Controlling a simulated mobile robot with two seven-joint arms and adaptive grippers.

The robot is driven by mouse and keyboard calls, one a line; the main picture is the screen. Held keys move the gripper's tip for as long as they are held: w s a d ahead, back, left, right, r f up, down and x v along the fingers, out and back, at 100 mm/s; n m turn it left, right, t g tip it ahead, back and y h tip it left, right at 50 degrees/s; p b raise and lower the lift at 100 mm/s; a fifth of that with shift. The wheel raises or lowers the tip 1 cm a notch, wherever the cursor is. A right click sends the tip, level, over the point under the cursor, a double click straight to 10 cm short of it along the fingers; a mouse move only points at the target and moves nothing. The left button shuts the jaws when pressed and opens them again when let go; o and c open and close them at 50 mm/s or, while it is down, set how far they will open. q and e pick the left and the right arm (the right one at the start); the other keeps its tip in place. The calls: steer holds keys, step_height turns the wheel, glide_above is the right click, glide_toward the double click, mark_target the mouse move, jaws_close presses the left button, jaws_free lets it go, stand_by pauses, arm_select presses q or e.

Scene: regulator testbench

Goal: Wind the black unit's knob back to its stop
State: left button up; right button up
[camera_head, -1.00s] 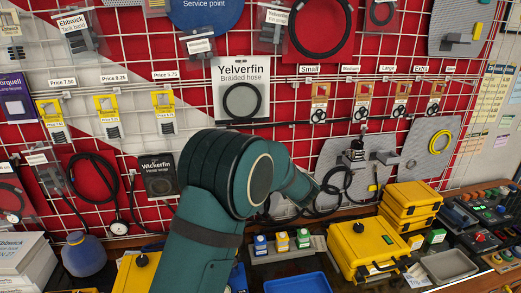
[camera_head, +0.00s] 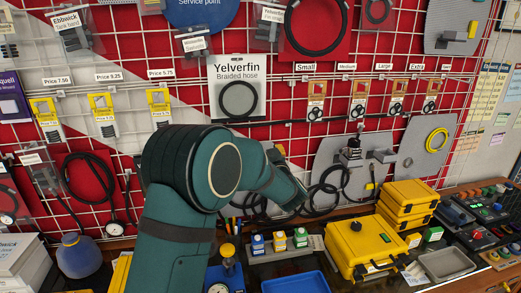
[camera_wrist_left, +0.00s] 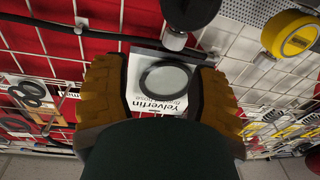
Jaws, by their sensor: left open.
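The black unit is not clearly identifiable in the head view; my arm covers part of the bench. My right gripper is not in view.
A round yellow part (camera_wrist_left: 290,35) is to the right of the black one. The Yelverfin packet (camera_head: 238,88) hangs on the wire grid. A yellow case (camera_head: 362,250), a blue tray (camera_head: 296,284) and small boxes (camera_head: 280,241) crowd the bench.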

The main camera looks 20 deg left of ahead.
arm_select(q)
steer(key=a+m+t+h, duration=0.1)
steer(key=a+r+m+t+h+b, duration=0.1)
steer(key=a+t+h, duration=0.1)
steer(key=w+a+t+h+b, duration=0.1)
steer(key=h, duration=0.1)
steer(key=shift+a+r+m+t, duration=0.2)
steer(key=shift+r+m+t, duration=0.1)
steer(key=shift+m, duration=0.1)
steer(key=s+a+f+m+g+h+b, duration=0.15)
steer(key=s+a+m+h+b, duration=0.3)
steer(key=s+m+h, duration=0.55)
steer(key=shift+n+h, duration=0.5)
steer(key=shift+h, duration=0.1)
steer(key=p+x, duration=0.1)
steer(key=x, duration=1.4)
steer(key=shift+w+d, duration=0.15)
steer(key=shift+w, duration=0.15)
jaws_close()
